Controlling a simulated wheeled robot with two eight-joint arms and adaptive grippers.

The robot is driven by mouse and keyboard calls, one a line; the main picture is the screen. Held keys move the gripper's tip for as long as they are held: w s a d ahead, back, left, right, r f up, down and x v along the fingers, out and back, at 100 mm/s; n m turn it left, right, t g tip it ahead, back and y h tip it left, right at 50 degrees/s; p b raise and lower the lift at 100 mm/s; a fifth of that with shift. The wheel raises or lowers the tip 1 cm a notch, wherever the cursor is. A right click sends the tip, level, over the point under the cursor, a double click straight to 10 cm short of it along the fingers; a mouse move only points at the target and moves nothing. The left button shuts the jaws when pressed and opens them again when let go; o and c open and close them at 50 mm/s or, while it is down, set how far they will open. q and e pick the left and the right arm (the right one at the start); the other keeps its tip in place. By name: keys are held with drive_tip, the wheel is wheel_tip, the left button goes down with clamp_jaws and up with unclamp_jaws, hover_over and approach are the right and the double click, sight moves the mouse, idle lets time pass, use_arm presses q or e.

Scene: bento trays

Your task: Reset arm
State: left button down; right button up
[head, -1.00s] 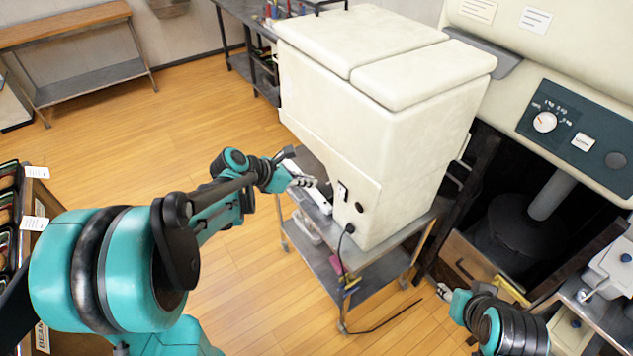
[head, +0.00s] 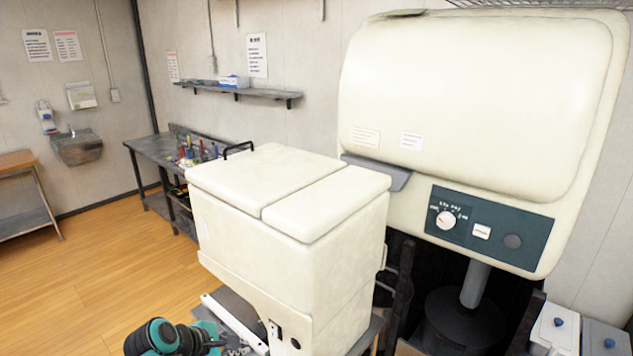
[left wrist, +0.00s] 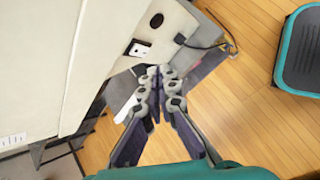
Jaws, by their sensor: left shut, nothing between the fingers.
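My left gripper (head: 238,349) shows at the bottom edge of the head view, in front of the cream machine (head: 290,215). In the left wrist view my left gripper (left wrist: 160,72) has its two fingers meeting at the tips, with nothing between them. The fingertips point at the lower part of the cream machine (left wrist: 100,60), close to its switch plate (left wrist: 139,48); whether they touch it cannot be told. My right arm and gripper are in neither view.
A tall cream machine with a dial panel (head: 490,230) stands at the right. A dark workbench (head: 150,150) with small tools stands by the back wall, under a shelf (head: 240,93). The wooden floor (head: 100,260) at the left is clear.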

use_arm(q)
drive_tip(key=s+d+f+m+y, duration=0.1)
drive_tip(key=s+m+y, duration=0.3)
drive_tip(key=s+m, duration=1)
drive_tip(key=shift+s+f+m+b, duration=0.2)
drive_tip(key=shift+s+m+b, duration=0.15)
drive_tip(key=shift+m, duration=2.85)
